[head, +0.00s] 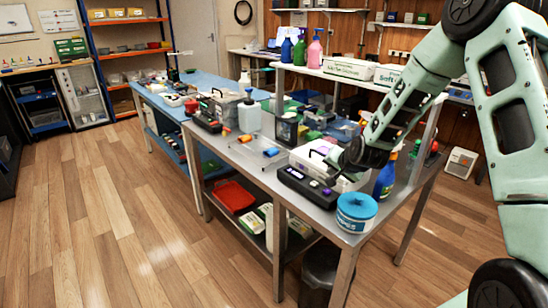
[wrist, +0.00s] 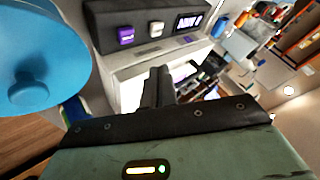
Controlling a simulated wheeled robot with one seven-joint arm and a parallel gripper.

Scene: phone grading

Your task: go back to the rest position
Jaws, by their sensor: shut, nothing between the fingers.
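My gripper (head: 334,168) is shut and empty. It hangs over the metal bench, just above and beside a black device (head: 305,187) with a small lit display. In the wrist view, the closed fingers (wrist: 161,85) point toward this device, whose purple button (wrist: 126,36), white button (wrist: 157,29) and display (wrist: 189,21) show. I cannot tell whether the fingertips touch anything. My arm comes in from the right and is bent down toward the bench.
A wipes tub (head: 356,215) with a blue lid (wrist: 40,60) stands at the bench's near corner. A blue spray bottle (head: 385,178) is close by my gripper. A raised shelf (head: 345,78) holds bottles and boxes behind. The wooden floor (head: 110,230) at left is clear.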

